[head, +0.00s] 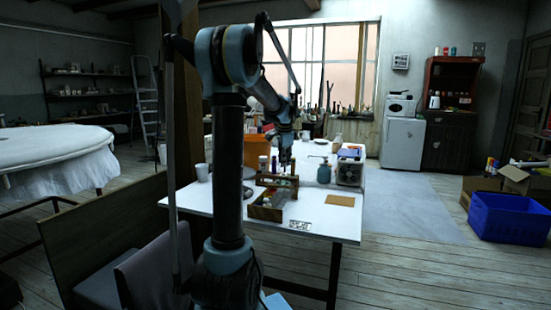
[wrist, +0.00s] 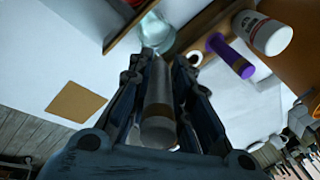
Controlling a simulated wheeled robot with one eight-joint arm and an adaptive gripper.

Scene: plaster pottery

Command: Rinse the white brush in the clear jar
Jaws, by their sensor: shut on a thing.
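My gripper (wrist: 163,64) is shut on a pale grey-white cylindrical handle with a brownish band, which looks like the white brush (wrist: 158,108). The brush lies lengthwise between the fingers in the wrist view, and its far end is hard to make out. Past the fingertips, a clear, greenish glass thing, likely the clear jar (wrist: 156,33), shows partly. I cannot tell whether the brush is inside or touching it. In the head view my gripper (head: 285,156) hangs over the white table (head: 325,226), above the wooden caddy; the brush is too small to tell there.
A wooden caddy (head: 264,213) stands on the table. A tan board (head: 341,200) lies to its right, with a blue-grey bottle (head: 323,173) behind. In the wrist view, a white bottle with a red band (wrist: 262,34) and a purple thing (wrist: 230,56) stand at the right.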

